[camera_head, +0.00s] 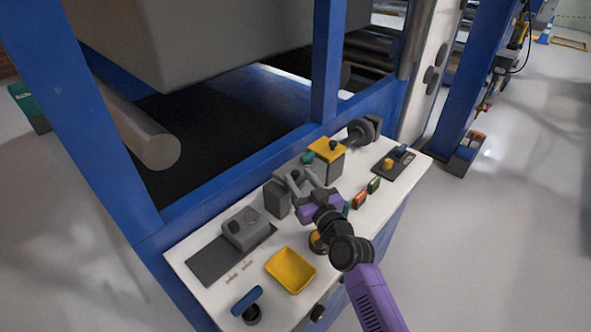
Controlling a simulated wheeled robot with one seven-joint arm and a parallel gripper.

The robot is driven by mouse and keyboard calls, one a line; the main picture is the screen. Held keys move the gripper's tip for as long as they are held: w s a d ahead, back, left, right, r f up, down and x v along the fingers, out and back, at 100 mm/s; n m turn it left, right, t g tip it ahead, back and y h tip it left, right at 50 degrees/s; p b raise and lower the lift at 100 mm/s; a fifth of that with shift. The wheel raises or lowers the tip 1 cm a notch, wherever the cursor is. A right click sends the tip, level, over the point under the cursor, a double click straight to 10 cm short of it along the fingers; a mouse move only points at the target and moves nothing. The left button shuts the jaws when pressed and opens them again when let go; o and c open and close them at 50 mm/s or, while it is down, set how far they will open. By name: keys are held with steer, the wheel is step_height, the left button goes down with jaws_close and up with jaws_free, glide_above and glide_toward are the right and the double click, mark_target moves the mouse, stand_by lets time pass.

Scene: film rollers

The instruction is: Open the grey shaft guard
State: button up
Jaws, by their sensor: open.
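A grey cover (289,174), which looks like the shaft guard, sits on the white bench top between a dark grey block and a yellow-topped block. It appears lowered, but my gripper hides much of it. My gripper (303,181) is open, with its two light grey fingers reaching over the cover from the front. Whether the fingers touch the cover I cannot tell. My purple and black arm comes in from the lower right and hides part of the bench.
The bench top (202,296) also carries a yellow tray (291,270), a grey box on a dark plate (245,229), a blue-handled lever (247,300), a yellow-topped block (328,149) and a dark control plate (394,163). A blue post (327,60) rises behind.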

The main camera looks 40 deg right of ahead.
mark_target(297, 175)
steer(key=shift+p+x, duration=0.3)
steer(key=shift+x, duration=1.35)
jaws_close()
